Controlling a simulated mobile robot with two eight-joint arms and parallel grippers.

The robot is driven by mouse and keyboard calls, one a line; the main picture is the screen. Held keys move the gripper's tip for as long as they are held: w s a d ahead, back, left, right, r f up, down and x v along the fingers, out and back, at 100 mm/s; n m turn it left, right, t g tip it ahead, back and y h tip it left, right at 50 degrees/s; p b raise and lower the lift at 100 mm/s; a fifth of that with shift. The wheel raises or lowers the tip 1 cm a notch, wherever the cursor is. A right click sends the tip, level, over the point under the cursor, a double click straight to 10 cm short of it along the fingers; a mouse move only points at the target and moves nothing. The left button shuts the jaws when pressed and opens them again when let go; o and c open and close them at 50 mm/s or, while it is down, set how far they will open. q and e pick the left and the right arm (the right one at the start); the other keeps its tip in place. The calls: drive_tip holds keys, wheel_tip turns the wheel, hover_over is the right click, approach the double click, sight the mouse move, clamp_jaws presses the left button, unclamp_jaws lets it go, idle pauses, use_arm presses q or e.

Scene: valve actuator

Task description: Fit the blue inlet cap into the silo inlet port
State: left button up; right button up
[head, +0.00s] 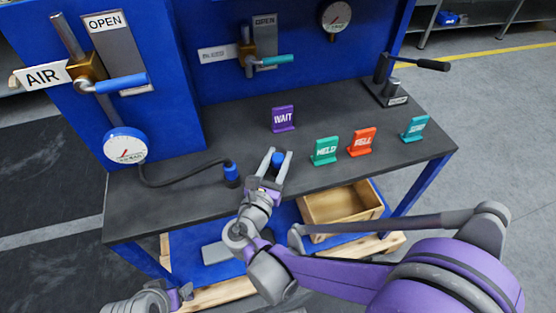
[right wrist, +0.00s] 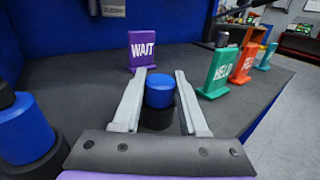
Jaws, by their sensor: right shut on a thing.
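A blue cap (head: 277,159) is between the fingertips of my right gripper (head: 275,160), above or at the dark bench top. In the right wrist view the blue cap (right wrist: 160,91) stands upright between the two pale fingers of the right gripper (right wrist: 158,88), with a black round part (right wrist: 157,117) directly below it. I cannot tell whether that black part belongs to the cap or is a separate seat. No part is clearly recognisable as the silo inlet port.
A blue hose fitting (head: 232,172) on a black base stands left of the gripper, its black hose reaching a gauge (head: 125,146). A purple WAIT sign (head: 284,119) stands behind; green HELD (head: 325,150), orange (head: 361,141) and teal (head: 414,128) signs stand right.

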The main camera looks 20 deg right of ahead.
clamp_jaws()
